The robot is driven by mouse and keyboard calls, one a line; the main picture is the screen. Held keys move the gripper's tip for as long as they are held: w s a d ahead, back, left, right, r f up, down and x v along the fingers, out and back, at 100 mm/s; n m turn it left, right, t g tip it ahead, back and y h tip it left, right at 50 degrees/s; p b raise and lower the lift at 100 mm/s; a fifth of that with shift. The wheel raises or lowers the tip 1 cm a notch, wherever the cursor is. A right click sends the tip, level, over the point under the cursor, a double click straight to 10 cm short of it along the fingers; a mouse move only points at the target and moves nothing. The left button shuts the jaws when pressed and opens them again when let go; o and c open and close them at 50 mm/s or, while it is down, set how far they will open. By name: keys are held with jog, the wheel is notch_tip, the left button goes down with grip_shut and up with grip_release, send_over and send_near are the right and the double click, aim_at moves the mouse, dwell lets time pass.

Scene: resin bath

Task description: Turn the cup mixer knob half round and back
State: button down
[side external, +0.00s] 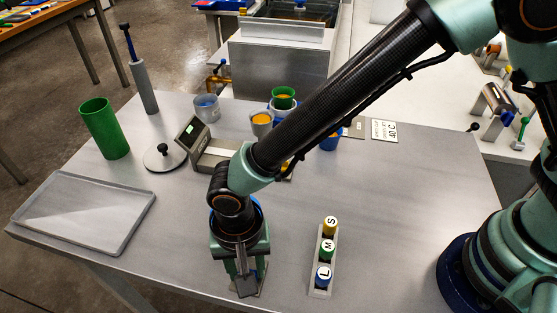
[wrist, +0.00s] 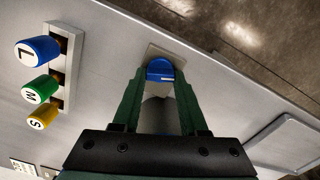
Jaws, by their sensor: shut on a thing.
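My gripper (side external: 240,268) points down near the front edge of the table. In the wrist view my gripper (wrist: 160,85) has its two green fingers on either side of a blue knob-like piece (wrist: 160,68) with a white mark, and is shut on it. The piece sits at a light grey plate (wrist: 168,50); the plate also shows in the side view (side external: 246,293). The knob itself is hidden in the side view by the fingers. I cannot tell which way its mark is turned.
A rack (side external: 318,291) with yellow S, green M and blue L caps stands to the right of my gripper; the caps also show in the wrist view. An empty grey tray (side external: 88,207) lies to the left. Several cups, a green cylinder (side external: 104,129) and a display device (side external: 193,133) stand behind.

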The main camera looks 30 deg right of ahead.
jog(key=n, duration=0.7)
jog(key=shift+a, duration=0.1)
jog(key=n, duration=0.8)
jog(key=shift+a+n, duration=0.1)
jog(key=shift+n, duration=0.2)
jog(key=n, duration=0.3)
jog(key=shift+s+n, duration=0.15)
jog(key=shift+n, duration=0.15)
jog(key=n, duration=0.8)
jog(key=shift+s, duration=0.15)
jog(key=shift+n, duration=1.8)
